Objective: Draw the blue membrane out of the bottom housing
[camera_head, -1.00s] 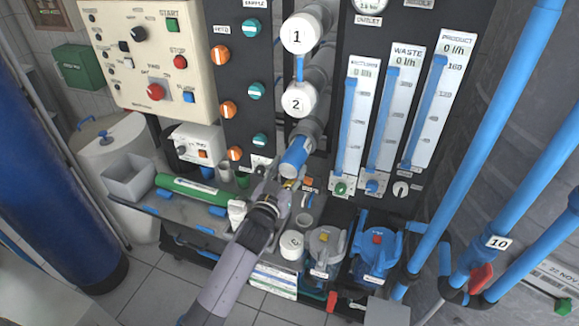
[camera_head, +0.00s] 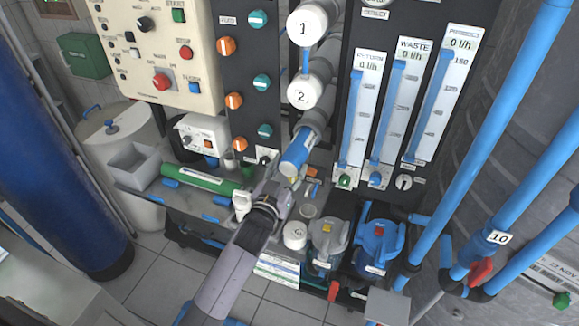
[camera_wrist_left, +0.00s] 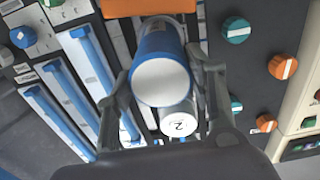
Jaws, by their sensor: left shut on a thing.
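The blue membrane (camera_head: 297,151) sticks out at a slant from the open mouth of the bottom housing (camera_head: 317,116), below the white caps marked 1 and 2. Its inner part is hidden in the housing. My left gripper (camera_head: 284,181) is at its lower outer end and shut on it. In the left wrist view the membrane (camera_wrist_left: 163,42) shows its round white end face, with a finger of my left gripper (camera_wrist_left: 163,75) on each side. My right gripper is not in view.
Below the gripper stand a white cap (camera_head: 295,235), a grey-topped filter (camera_head: 328,235) and a blue-topped filter (camera_head: 377,240). A green cylinder (camera_head: 200,186) lies on the bench to the left. Flow meters (camera_head: 397,115) rise close on the right.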

